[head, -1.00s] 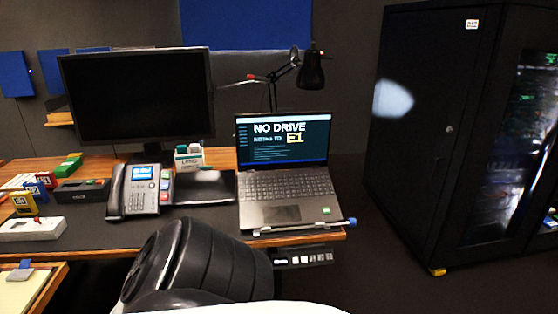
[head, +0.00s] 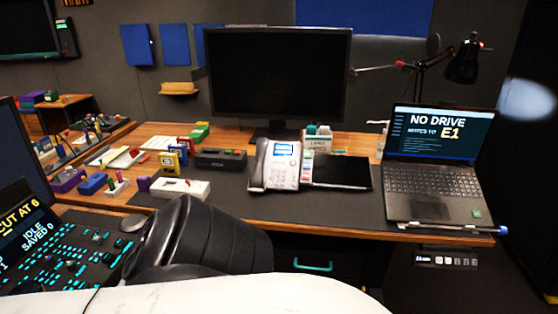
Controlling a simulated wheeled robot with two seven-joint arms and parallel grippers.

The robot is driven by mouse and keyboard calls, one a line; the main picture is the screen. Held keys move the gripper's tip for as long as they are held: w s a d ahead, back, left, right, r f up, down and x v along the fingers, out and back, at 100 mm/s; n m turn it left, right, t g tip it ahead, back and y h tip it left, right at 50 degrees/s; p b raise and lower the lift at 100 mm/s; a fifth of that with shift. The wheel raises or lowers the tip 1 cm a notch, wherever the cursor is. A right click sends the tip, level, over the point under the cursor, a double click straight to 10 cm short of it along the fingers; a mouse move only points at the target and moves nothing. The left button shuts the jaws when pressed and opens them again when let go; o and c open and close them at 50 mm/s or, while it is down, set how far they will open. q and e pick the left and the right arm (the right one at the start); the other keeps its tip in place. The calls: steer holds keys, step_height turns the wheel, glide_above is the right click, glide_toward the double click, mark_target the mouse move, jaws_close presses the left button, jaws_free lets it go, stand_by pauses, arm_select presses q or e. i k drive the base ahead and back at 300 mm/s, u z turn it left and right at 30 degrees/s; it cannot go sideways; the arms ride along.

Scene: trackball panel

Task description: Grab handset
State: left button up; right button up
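A desk phone (head: 282,166) with a small lit screen and a keypad stands on the dark desk mat in the middle of the head view. Its handset (head: 259,165) lies along the left side of the phone, in its cradle. Neither of my grippers shows in this view.
A black monitor (head: 278,84) stands behind the phone, and an open laptop (head: 434,165) is at the right. Small coloured boxes and blocks crowd the desk's left. A lit control console (head: 65,255) is at the lower left. The mat's front strip is mostly clear.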

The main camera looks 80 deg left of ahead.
mark_target(257, 180)
steer(key=u, duration=1.9)
